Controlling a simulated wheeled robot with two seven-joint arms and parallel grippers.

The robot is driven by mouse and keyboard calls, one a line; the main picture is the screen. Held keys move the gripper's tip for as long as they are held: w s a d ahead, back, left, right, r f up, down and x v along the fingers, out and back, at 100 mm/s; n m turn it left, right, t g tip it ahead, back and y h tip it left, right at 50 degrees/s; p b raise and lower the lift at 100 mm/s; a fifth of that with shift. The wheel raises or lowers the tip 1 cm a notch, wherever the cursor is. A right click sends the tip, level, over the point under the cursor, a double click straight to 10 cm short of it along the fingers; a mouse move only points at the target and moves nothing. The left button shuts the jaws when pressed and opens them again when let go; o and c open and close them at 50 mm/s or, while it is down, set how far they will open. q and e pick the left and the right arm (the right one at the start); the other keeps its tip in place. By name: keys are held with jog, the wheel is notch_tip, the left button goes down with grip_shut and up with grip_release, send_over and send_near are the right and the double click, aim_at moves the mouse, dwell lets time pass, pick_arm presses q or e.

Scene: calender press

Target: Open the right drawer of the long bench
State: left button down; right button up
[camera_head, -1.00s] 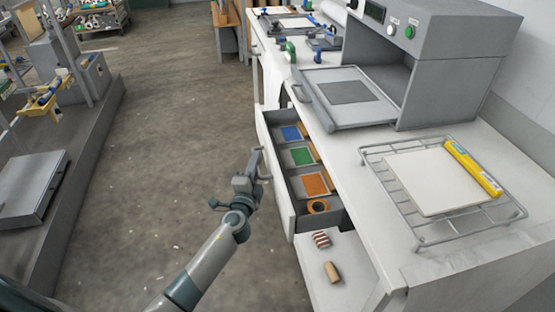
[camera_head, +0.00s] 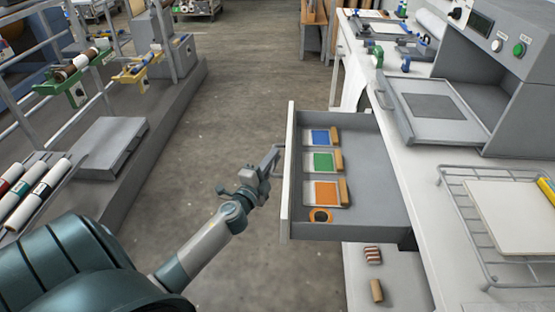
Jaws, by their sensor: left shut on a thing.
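The right drawer (camera_head: 366,206) of the long bench (camera_head: 440,190) stands pulled well out from the bench front. Inside it lie flat packs with blue (camera_head: 320,137), green (camera_head: 323,161) and orange (camera_head: 325,192) faces, and an orange ring (camera_head: 320,215). My left gripper (camera_head: 272,163) is at the outer side of the drawer's white front (camera_head: 288,180), shut on the drawer handle (camera_head: 277,155). The jaws partly hide the handle. My right gripper is not in view.
A grey press (camera_head: 500,80) with its tray (camera_head: 435,107) out stands on the bench. A wire rack (camera_head: 465,215) holds a pale board. A striped roll (camera_head: 372,255) and a tan roll (camera_head: 376,290) lie on the lower shelf. Open floor (camera_head: 230,110) lies left of the drawer.

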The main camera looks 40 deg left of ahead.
pick_arm(q)
jog(key=shift+f, duration=0.1)
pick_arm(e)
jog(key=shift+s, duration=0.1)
